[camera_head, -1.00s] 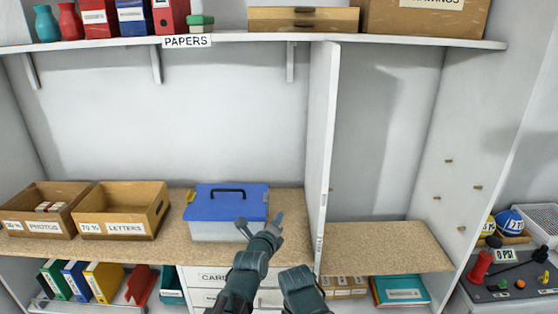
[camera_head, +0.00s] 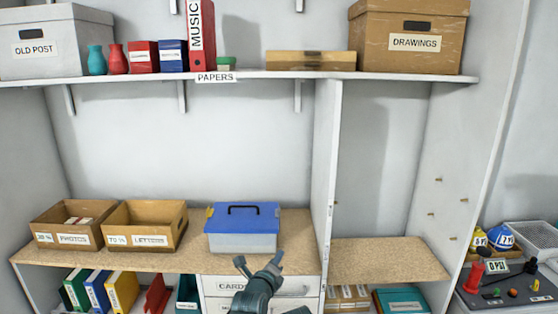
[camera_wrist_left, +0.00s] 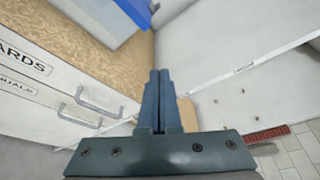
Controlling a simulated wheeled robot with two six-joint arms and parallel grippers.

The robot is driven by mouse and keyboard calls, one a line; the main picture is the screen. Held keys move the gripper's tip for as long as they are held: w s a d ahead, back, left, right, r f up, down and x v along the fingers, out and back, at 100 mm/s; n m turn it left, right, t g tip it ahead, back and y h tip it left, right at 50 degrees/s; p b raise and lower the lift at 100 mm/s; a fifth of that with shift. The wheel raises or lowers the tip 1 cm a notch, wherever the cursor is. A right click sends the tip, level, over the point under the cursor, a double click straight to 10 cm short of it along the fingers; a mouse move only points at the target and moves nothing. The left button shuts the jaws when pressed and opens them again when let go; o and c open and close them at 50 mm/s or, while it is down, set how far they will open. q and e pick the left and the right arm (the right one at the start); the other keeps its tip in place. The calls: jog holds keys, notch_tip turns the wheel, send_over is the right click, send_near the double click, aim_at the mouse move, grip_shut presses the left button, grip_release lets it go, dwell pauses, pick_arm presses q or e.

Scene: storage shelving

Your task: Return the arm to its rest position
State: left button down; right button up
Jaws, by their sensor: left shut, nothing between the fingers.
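My left gripper (camera_head: 279,258) is low in the middle of the head view, in front of the drawer unit. Its two fingers are pressed together and empty in the left wrist view (camera_wrist_left: 157,100). The blue-lidded box (camera_head: 242,228) stands on the cork-coloured worktop behind and above the gripper, apart from it, with its lid down and black handle on top. The box's corner also shows at the top of the left wrist view (camera_wrist_left: 105,22). My right gripper is not seen.
White drawers (camera_head: 225,282) with handles lie close to the gripper. A vertical divider (camera_head: 325,170) rises to its right. Open cartons labelled PHOTOS (camera_head: 72,240) and LETTERS (camera_head: 137,241) stand left on the worktop. The right worktop section (camera_head: 385,260) is clear.

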pick_arm(q)
jog(key=s+a+f+n+g+y, duration=0.1)
jog(key=s+a+f+n+g, duration=0.35)
jog(key=f+n, duration=0.3)
jog(key=s+a+f+n+g+y, duration=0.2)
jog(key=s+a+f+n+g, duration=0.3)
jog(key=n, duration=0.3)
jog(key=s+a+f+n+g+y, duration=0.1)
jog(key=s+a+f+n+g, duration=0.5)
jog(key=s+n, duration=0.45)
jog(key=s+d+m+y, duration=0.1)
jog(key=s+d+m, duration=0.1)
jog(key=s+d, duration=0.4)
jog(key=d+r, duration=0.1)
jog(key=d, duration=0.2)
jog(key=shift+s+d+y, duration=0.25)
jog(key=shift+d+y, duration=0.1)
jog(key=shift+y, duration=0.05)
